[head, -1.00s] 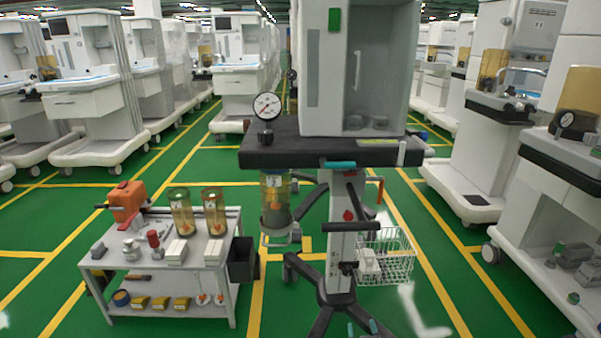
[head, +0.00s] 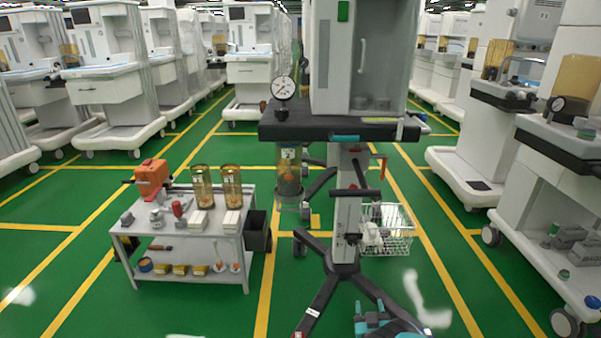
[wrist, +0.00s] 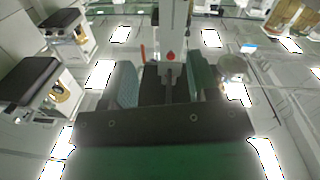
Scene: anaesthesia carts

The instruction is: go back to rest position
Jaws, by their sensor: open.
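My gripper (wrist: 165,82) shows in the wrist view with its two teal-padded fingers spread apart. Nothing is visible between them. In the head view, teal and dark parts of my gripper (head: 372,322) show at the bottom edge, in front of the cart's base legs and low over the green floor. An anaesthesia cart (head: 345,190) stands ahead, with a dark top, a round gauge (head: 284,88) and an amber canister (head: 289,165) hanging under the top. Its pale column also shows in the wrist view (wrist: 172,25), beyond the fingers.
A grey work table (head: 190,235) at left holds an orange tool case (head: 152,178), two amber canisters and smaller parts. A black bin (head: 258,232) hangs on its side. A white wire basket (head: 390,235) is behind the column. More machines line both sides; green floor lies open at front left.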

